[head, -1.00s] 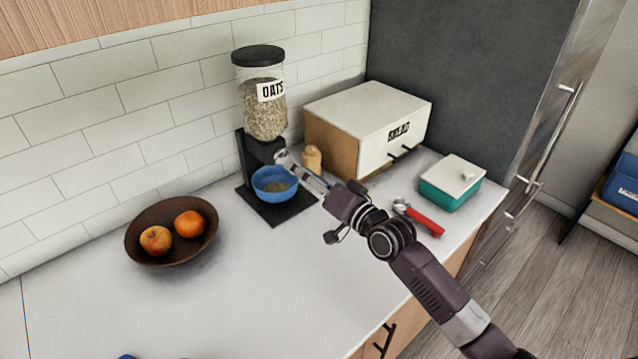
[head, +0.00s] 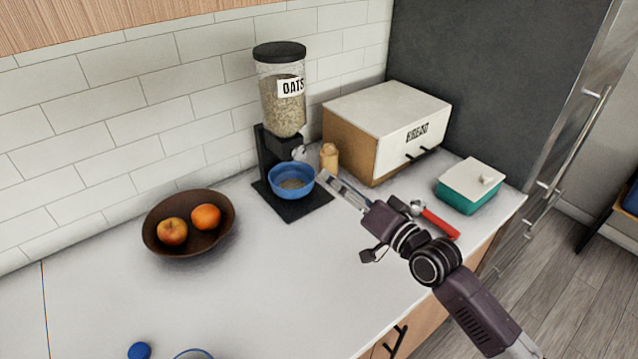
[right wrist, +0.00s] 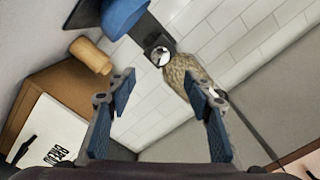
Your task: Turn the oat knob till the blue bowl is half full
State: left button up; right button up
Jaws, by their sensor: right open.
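The oat dispenser (head: 282,105) stands against the tiled wall, its clear jar holding oats. Its light round knob (head: 299,153) faces the counter front. In the right wrist view the knob (right wrist: 160,56) lies beyond the gap between my fingers. The blue bowl (head: 292,181) sits on the dispenser's black base, below the outlet, with some oats in its bottom. It also shows in the right wrist view (right wrist: 122,14). My right gripper (head: 322,177) is open and empty, just right of the bowl and apart from the knob. My left gripper is not in view.
A bread box (head: 388,125) and a wooden shaker (head: 329,158) stand right of the dispenser. A teal box with white lid (head: 470,186) and a red-handled tool (head: 438,222) lie further right. A brown fruit bowl (head: 188,245) is left. The front counter is mostly clear.

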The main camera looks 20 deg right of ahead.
jog(key=n+b, duration=0.1)
jog(key=n, duration=0.9)
send_near(301, 155)
jog(key=shift+p+x, duration=0.6)
jog(key=shift+x, duration=3.35)
jog(key=c, duration=1.2)
jog(key=shift+o, duration=0.2)
